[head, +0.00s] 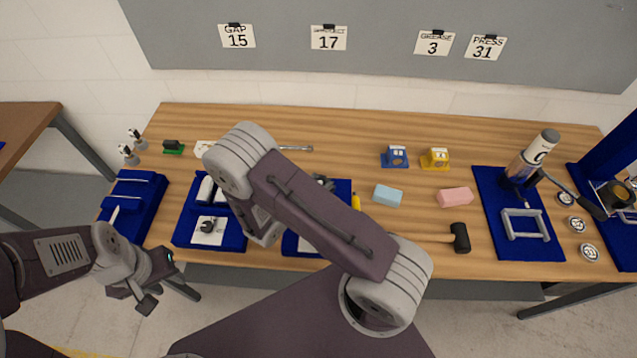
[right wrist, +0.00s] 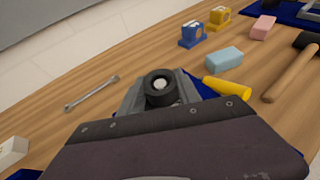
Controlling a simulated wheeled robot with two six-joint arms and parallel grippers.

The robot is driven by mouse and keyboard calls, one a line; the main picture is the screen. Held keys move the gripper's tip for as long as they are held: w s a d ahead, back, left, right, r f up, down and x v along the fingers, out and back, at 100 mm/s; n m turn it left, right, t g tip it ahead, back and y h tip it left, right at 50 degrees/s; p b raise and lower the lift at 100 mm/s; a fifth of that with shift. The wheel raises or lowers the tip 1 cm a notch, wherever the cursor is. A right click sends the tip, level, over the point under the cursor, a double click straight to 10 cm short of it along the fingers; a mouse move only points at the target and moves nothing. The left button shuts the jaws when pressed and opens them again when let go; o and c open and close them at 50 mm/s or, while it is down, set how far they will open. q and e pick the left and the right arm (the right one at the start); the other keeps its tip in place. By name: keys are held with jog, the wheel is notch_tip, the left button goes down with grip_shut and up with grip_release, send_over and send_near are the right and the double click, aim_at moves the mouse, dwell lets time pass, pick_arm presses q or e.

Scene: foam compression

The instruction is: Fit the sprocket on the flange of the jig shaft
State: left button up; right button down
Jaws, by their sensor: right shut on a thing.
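My right gripper (right wrist: 160,78) is shut on a dark round part (right wrist: 152,99) with a pale centre, seen in the right wrist view. It may be the sprocket, but no teeth can be made out. In the head view my forearm hides the grip; a dark and grey piece (head: 322,182) shows beside it over the middle blue mat (head: 340,186). The jig shaft and its flange cannot be made out. A small dark part (head: 208,225) lies on a white sheet on the left blue mat (head: 183,235). My left gripper (head: 150,287) hangs before the table's front left, apart from everything; its jaws are unclear.
A wrench (head: 296,148) lies behind the forearm. A yellow object (head: 356,201), blue block (head: 388,195), pink block (head: 455,197) and mallet (head: 460,237) lie to the right. A press (head: 530,160) stands on the right mat (head: 490,190). Wood is bare at the back centre.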

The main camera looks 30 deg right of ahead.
jog(key=shift+f+b, duration=1.7)
jog(key=shift+f, duration=0.15)
jog(key=c, duration=0.8)
grip_release()
jog(key=shift+o, duration=0.2)
jog(key=b+v, duration=0.1)
jog(key=v, duration=0.7)
jog(key=shift+s+a+r+b, duration=0.1)
jog(key=shift+a+b, duration=0.15)
jog(key=shift+b, duration=0.15)
jog(key=shift+s+a+r, duration=0.1)
jog(key=shift+s+a, duration=0.05)
jog(key=shift+a, duration=0.05)
